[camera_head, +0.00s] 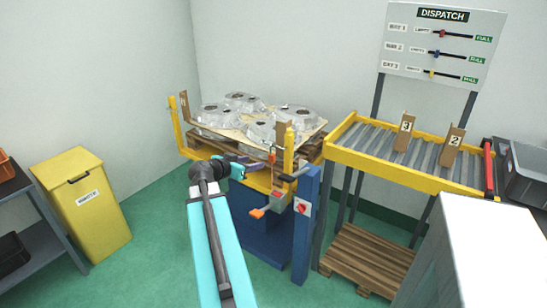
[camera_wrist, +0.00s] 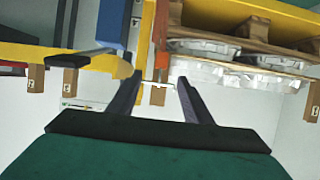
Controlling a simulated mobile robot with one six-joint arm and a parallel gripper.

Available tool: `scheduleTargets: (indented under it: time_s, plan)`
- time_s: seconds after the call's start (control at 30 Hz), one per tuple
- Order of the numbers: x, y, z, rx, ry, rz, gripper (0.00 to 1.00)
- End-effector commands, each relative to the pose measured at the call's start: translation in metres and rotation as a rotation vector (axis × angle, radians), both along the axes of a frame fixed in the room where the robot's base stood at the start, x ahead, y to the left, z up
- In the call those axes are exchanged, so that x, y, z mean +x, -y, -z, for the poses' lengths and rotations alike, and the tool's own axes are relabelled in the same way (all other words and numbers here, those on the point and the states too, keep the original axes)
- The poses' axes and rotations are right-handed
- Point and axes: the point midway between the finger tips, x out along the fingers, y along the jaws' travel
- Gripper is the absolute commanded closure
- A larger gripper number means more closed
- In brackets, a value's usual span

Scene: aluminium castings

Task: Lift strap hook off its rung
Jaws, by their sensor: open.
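My gripper (camera_wrist: 159,79) is open, its two dark fingers apart in the wrist view. A thin pale bar (camera_wrist: 151,85) crosses the gap between the fingertips, and an orange strap-like piece (camera_wrist: 162,62) stands just beyond it. I cannot tell for certain which part is the strap hook and which is its rung. Nothing is visibly clamped. In the head view my arm reaches to the front of the yellow-framed pallet stand (camera_head: 258,180), where the fingers are hard to make out. An orange handle (camera_head: 258,212) sticks out low on the stand's front.
Castings (camera_head: 222,115) lie on a board over a wooden pallet. A blue post (camera_head: 304,225) with a red switch stands close right of the gripper. A roller conveyor (camera_head: 375,140) is to the right, a yellow bin (camera_head: 85,200) to the left. Green floor between is clear.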

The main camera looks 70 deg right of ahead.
Motion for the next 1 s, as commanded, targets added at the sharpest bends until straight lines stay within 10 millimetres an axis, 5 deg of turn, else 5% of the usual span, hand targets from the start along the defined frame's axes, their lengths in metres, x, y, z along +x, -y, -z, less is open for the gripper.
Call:
scheduleTargets:
  time_s: [0.6, 1.0]
  plan:
    - [-0.017, 0.067, 0.028, 0.001, -0.002, 0.002, 0.55]
    - [-0.019, 0.073, 0.032, 0.0, 0.0, 0.0, 0.55]
